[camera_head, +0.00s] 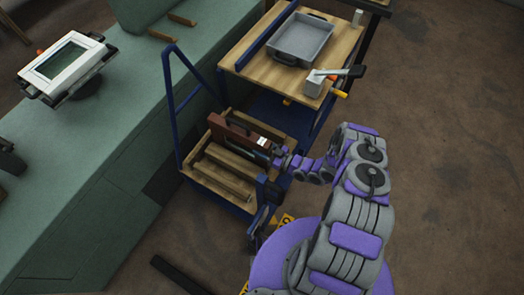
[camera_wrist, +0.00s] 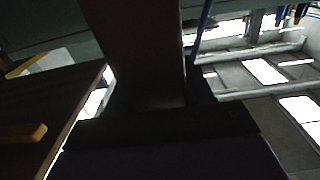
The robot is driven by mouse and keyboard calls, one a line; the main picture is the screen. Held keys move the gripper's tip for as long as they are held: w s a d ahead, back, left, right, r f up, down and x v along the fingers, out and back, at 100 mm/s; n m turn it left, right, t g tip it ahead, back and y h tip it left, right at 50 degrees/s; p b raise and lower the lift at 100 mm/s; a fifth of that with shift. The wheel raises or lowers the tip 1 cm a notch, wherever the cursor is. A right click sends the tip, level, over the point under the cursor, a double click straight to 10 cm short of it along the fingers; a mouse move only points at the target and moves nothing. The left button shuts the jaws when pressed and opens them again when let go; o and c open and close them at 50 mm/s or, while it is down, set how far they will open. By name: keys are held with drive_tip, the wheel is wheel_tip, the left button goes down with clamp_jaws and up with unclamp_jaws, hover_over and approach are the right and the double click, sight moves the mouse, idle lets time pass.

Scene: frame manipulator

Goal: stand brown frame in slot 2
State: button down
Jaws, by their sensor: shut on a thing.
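The brown frame (camera_head: 222,130) is a dark reddish-brown panel with a dark handle on its upper edge. It stands on edge at a wooden slotted rack (camera_head: 222,186) on the lower shelf of a blue cart. My gripper (camera_head: 274,155) is shut on the right end of the frame. In the wrist view the frame (camera_wrist: 135,50) fills the upper middle, between the dark jaws of my gripper (camera_wrist: 150,118). The frame's lower edge is hidden, so I cannot tell which slot it is at or how deep it sits.
The cart's wooden top (camera_head: 254,42) holds a grey tray (camera_head: 302,42) and a small grey block with a tool (camera_head: 318,83). Blue posts (camera_head: 170,105) rise left of the rack. A green counter (camera_head: 110,140) runs along the left. Open floor lies right.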

drive_tip(key=shift+a+f, duration=0.2)
drive_tip(key=shift+f, duration=0.3)
drive_tip(key=shift+a+f, duration=0.2)
drive_tip(key=shift+f, duration=0.25)
drive_tip(key=shift+c, duration=2.2)
unclamp_jaws()
drive_tip(key=shift+d, duration=0.2)
drive_tip(key=shift+s, duration=0.1)
drive_tip(key=v, duration=1.2)
